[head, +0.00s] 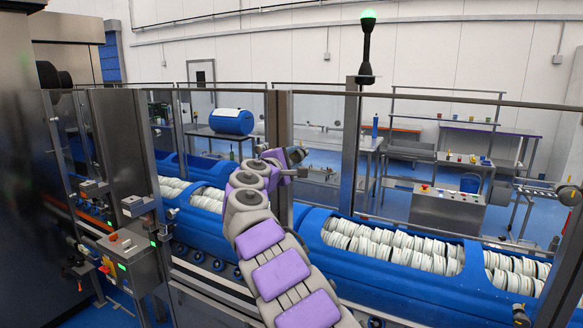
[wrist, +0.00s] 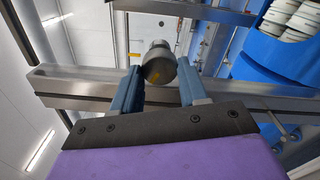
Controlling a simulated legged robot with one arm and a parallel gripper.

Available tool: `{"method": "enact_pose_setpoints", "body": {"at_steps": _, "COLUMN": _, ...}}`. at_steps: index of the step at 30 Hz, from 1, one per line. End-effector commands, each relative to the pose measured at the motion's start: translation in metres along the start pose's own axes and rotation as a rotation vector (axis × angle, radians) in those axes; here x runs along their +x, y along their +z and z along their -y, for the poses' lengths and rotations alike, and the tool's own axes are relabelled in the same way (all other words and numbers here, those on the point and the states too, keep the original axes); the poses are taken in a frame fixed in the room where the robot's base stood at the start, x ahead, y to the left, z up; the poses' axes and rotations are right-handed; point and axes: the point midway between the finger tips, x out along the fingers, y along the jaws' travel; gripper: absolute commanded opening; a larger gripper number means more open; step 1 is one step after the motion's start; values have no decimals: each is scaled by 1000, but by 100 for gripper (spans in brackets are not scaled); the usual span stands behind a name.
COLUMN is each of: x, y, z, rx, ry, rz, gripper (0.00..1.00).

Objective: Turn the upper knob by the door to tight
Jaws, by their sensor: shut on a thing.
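In the wrist view a round, dark grey knob (wrist: 160,69) with a short stem sits between the two blue fingers of my gripper (wrist: 160,80), beside a metal post (wrist: 70,84). My gripper is shut on this knob. No second knob shows in the wrist view. In the head view my gripper (head: 292,164) is at the metal-framed glass door panels, by the upright post (head: 278,145). The knob is too small and covered to make out there. I cannot read any tightness mark on it.
Blue tub carriers (head: 400,285) filled with white round items run behind the glass. A control box (head: 128,255) with buttons stands at the left. A signal lamp (head: 367,45) glows green. Benches (head: 450,160) stand at the back.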

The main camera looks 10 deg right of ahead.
Motion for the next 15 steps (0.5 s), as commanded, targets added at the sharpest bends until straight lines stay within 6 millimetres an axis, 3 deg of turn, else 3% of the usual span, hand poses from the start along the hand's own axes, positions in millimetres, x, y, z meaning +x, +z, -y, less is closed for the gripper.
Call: {"method": "enact_pose_setpoints", "body": {"at_steps": 15, "x": 0, "y": -3, "z": 5, "rx": 491, "ry": -6, "rz": -2, "gripper": 13}}
